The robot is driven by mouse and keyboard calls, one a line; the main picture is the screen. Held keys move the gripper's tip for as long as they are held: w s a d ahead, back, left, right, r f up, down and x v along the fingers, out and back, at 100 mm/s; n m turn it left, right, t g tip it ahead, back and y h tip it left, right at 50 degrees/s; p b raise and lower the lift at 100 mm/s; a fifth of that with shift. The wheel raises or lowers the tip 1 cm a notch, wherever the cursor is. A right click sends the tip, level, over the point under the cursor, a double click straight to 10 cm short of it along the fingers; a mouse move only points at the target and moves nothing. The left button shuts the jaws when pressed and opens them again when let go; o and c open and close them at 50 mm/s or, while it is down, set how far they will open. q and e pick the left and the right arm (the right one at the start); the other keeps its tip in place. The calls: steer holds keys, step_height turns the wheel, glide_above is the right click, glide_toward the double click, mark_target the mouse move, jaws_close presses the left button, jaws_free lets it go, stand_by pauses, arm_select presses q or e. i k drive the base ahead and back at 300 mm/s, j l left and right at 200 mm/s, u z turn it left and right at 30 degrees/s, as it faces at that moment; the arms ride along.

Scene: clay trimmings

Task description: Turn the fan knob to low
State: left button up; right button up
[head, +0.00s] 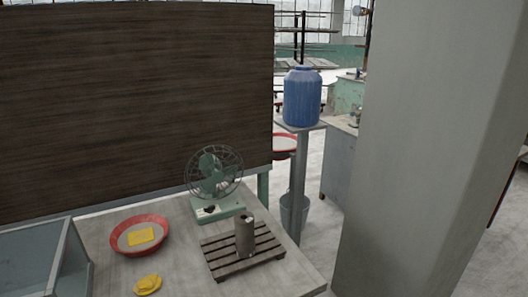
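The fan (214,174) is pale green with a round wire cage and stands at the back of the table, near the dark wooden panel. Its base (219,207) faces me. A small dark knob (209,209) shows on the front of the base. The knob is too small to tell its setting. Neither of my grippers is in the head view.
On the table (185,258), a slatted wooden rack (222,268) with a grey cylinder (245,238) stands right in front of the fan. A red bowl (118,246) with a yellow item, another yellow item (148,285) and a glass-sided box (70,262) are left. A pillar (425,150) stands right.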

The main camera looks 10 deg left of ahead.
mark_target(209, 209)
steer(key=i+j+u, duration=0.1)
steer(key=i+u, duration=0.2)
steer(key=i+j+u, duration=0.1)
steer(key=u, duration=0.25)
steer(key=k+j+u, duration=0.1)
steer(key=j, duration=0.35)
steer(key=k+j+u, duration=0.1)
steer(key=j, duration=0.3)
steer(key=k+j+u, duration=0.15)
steer(key=j, duration=0.3)
steer(key=i, duration=0.05)
